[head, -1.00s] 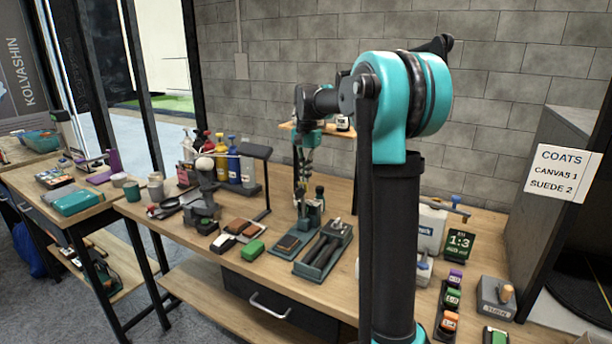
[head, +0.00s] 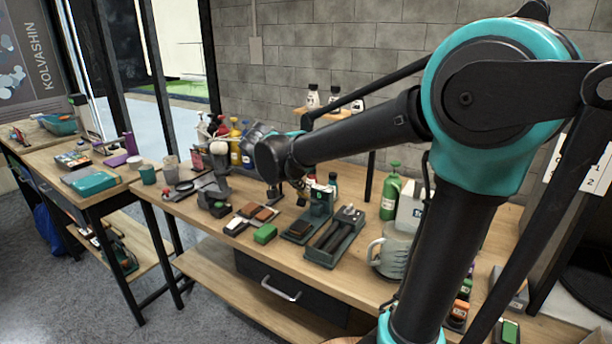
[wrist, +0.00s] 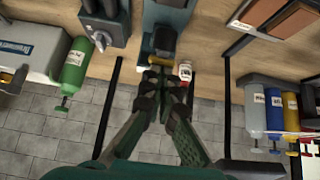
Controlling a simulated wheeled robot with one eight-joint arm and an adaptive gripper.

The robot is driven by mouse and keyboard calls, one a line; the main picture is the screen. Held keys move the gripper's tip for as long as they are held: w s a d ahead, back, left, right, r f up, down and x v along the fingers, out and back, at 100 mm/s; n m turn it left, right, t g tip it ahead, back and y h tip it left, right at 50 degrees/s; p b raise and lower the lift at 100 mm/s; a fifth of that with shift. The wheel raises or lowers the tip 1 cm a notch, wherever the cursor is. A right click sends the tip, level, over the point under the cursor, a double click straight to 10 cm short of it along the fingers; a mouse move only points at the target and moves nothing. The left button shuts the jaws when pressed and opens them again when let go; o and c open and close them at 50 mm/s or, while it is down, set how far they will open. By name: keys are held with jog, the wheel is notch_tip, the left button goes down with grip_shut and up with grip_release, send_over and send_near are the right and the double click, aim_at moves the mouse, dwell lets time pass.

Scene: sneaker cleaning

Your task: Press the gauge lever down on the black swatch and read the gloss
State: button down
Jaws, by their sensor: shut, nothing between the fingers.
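The gauge (head: 319,207) is a teal upright block on a flat base on the bench. Its top also shows in the wrist view (wrist: 166,18), with a yellowish lever end (wrist: 165,42) towards my gripper. A dark swatch (head: 298,229) lies on the base in front of the block; I cannot tell its exact colour. My gripper (wrist: 163,66) is shut and empty, its fingertips close to the lever end. I cannot tell whether they touch it. In the head view the gripper is small and partly hidden near the gauge's top.
A twin-channel teal-grey block (head: 335,238) stands right of the gauge. A green bottle (head: 390,196) and a jug (head: 392,250) are further right. Brown swatches (head: 264,214) and a green block (head: 265,234) lie left. Coloured bottles (head: 235,145) stand behind. A small shelf is on the wall.

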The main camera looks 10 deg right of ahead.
jog(key=shift+s+a+f+t+h, duration=0.5)
jog(key=shift+s+f+t, duration=0.15)
jog(key=shift+f, duration=0.85)
jog(key=shift+s+a+f+t+h, duration=0.5)
jog(key=shift+s+f, duration=0.2)
jog(key=shift+f, duration=0.8)
jog(key=shift+s+a+f+t+h, duration=0.45)
jog(key=shift+s+f+t, duration=0.25)
jog(key=shift+f, duration=0.8)
jog(key=shift+s+a, duration=0.1)
jog(key=shift+s, duration=0.05)
